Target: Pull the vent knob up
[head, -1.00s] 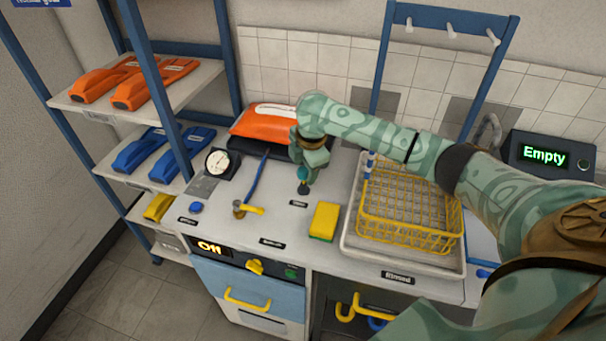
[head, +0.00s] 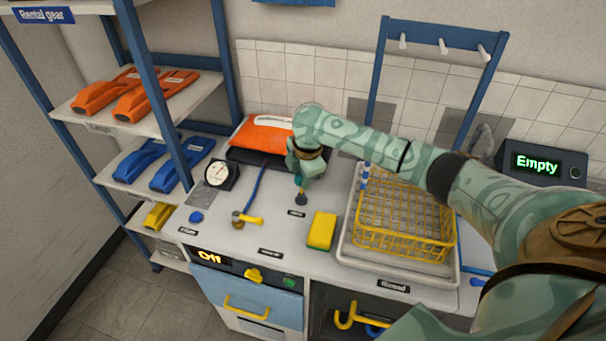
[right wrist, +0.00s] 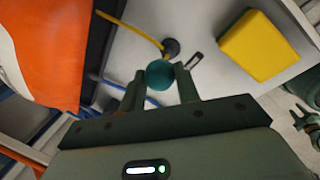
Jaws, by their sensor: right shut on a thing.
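The vent knob is a round teal ball (right wrist: 160,73) on a dark stem, upright on the white bench top. In the head view its dark lower stem (head: 301,197) shows below my fingers. My right gripper (head: 299,181) reaches down from above and is shut on the knob. In the right wrist view the ball sits between the two fingertips of this gripper (right wrist: 159,77). The left gripper does not show in the head view. A dark greenish part of mine (right wrist: 306,122) shows at the right edge of the wrist view, too small to read.
A yellow sponge (head: 321,231) lies right of the knob. A yellow wire basket (head: 405,241) in a white tray (head: 345,245) stands further right. An orange bag (head: 262,134) lies behind.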

